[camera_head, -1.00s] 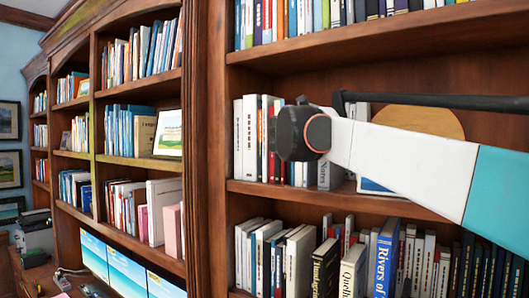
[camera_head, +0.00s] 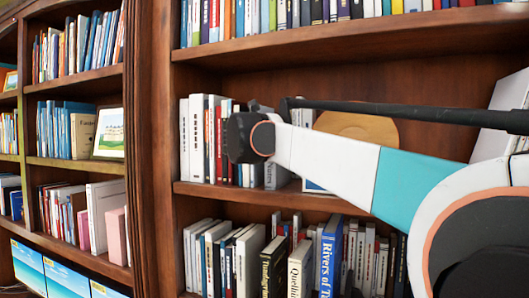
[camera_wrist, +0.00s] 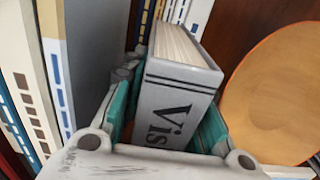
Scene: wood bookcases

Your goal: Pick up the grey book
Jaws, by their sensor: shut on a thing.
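The grey book (camera_wrist: 180,90) shows in the wrist view with its spine toward the camera, dark letters "Vis" on it and its pale page edges on top. My gripper (camera_wrist: 168,112) is shut on it, with a teal finger pad on each side. The book is tilted in this picture. In the head view my wrist (camera_head: 248,138) is in front of the middle shelf of the bookcase. My fingers are hidden there behind the wrist, and I cannot make out the grey book for sure.
Upright books (camera_wrist: 88,60) stand close to the left of my gripper. A round wooden disc (camera_wrist: 275,85) is close on the right; it also shows in the head view (camera_head: 355,127). Books fill the lower shelf (camera_head: 300,262) and the upper one. Another bookcase (camera_head: 80,165) stands left.

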